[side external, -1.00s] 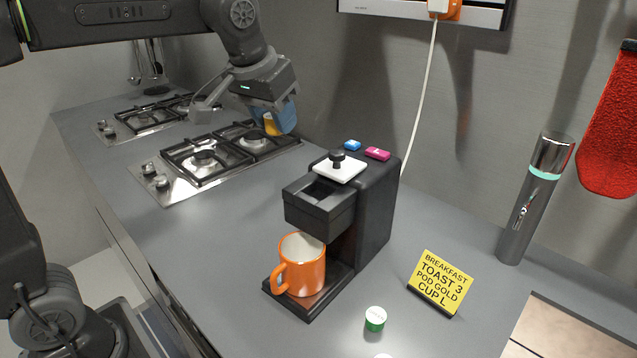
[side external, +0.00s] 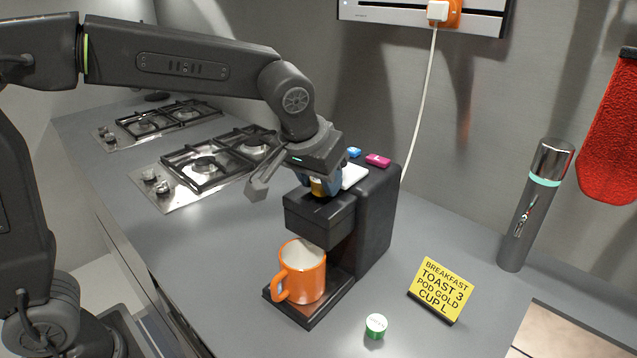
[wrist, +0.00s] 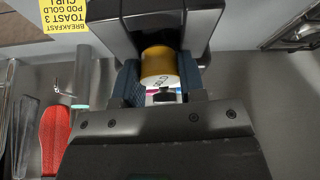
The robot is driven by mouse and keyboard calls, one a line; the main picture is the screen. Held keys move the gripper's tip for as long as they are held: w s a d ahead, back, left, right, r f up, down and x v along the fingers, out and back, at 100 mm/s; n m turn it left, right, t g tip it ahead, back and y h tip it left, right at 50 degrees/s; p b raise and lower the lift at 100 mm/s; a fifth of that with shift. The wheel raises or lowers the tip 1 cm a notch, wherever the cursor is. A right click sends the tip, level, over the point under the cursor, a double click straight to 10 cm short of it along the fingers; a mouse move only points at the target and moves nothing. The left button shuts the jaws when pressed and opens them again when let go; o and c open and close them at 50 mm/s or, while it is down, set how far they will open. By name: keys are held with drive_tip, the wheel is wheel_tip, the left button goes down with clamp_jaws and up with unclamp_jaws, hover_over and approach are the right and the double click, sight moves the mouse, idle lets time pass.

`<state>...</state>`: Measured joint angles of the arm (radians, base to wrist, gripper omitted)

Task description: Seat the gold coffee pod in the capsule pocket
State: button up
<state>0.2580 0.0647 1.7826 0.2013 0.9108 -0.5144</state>
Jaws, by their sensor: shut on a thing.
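The gold coffee pod (wrist: 159,64) is held between the blue fingers of my gripper (wrist: 158,82) in the wrist view. In the side view, my gripper (side external: 318,188) is over the front of the black coffee machine (side external: 375,215), and a bit of the gold pod (side external: 318,186) shows between its fingers. The capsule pocket in the machine's front head is mostly hidden behind the gripper, so I cannot tell whether the pod touches it. The white lid (side external: 354,176) with its black knob is partly hidden behind my gripper.
An orange mug (side external: 304,272) stands on the machine's drip tray. A green-and-white pod (side external: 376,325) and a yellow sign (side external: 441,290) are on the counter to the right. A grey cylinder (side external: 534,205) stands farther right; a gas hob (side external: 205,165) lies behind left.

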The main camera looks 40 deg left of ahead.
drive_tip(key=shift+s+f, duration=0.3)
drive_tip(key=shift+f, duration=1)
drive_tip(key=o, duration=0.8)
drive_tip(key=shift+o, duration=0.8)
drive_tip(key=w+v, duration=0.1)
drive_tip(key=v, duration=1.2)
drive_tip(key=shift+r, duration=0.4)
drive_tip(key=s+a+f+m, duration=0.1)
drive_tip(key=s+a+f, duration=0.3)
drive_tip(key=s+f, duration=0.2)
drive_tip(key=s+a+f, duration=0.4)
drive_tip(key=s+f, duration=0.2)
drive_tip(key=s, duration=0.3)
drive_tip(key=shift+s+a+m+t+h, duration=0.25)
drive_tip(key=shift+a+m+t+h, duration=0.05)
drive_tip(key=shift+m+t, duration=0.1)
